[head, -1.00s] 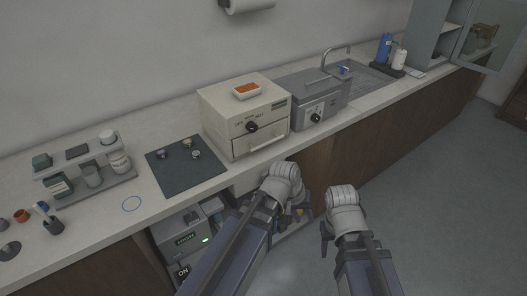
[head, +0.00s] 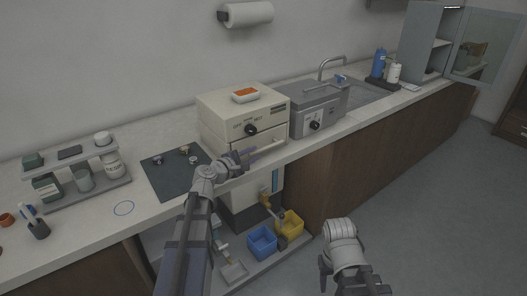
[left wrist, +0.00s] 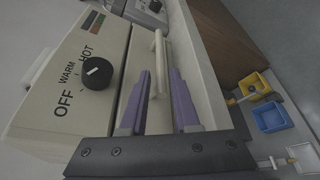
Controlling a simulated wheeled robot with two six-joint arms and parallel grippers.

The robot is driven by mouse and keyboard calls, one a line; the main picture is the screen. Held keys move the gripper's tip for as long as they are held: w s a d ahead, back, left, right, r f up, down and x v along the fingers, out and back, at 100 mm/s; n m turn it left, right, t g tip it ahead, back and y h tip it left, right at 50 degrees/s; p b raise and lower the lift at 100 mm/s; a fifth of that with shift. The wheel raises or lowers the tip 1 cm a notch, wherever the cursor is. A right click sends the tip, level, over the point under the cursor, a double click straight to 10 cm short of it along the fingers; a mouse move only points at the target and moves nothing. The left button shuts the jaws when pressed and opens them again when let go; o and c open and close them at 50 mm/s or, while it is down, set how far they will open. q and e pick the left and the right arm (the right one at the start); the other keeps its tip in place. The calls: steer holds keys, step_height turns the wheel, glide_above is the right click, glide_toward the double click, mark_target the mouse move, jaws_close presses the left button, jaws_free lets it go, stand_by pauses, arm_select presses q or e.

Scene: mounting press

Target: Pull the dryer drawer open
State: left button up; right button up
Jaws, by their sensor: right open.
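The dryer (head: 228,113) is a cream box on the counter with a black knob (head: 250,129) on its front. Its drawer (left wrist: 128,70) sits below the knob panel and looks closed, with a pale bar handle (left wrist: 158,48). My left gripper (head: 262,152) is in front of the drawer. In the left wrist view its purple fingers (left wrist: 162,72) are apart, one on each side of the handle's near part, with a gap; contact cannot be made out. My right gripper (head: 324,274) hangs open over the floor at the lower right, far from the dryer.
A white dish with orange contents (head: 246,94) sits on the dryer. A grey heated unit (head: 318,108) stands close on its right. A dark mat (head: 165,180) with small parts lies to the left. Blue (head: 262,241) and yellow bins (head: 290,223) stand below the counter.

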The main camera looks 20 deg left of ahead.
mark_target(260, 151)
arm_select(q)
steer(key=b+x, duration=0.1)
steer(key=x, duration=0.6)
jaws_close()
steer(key=shift+s, duration=0.1)
stand_by(1.2)
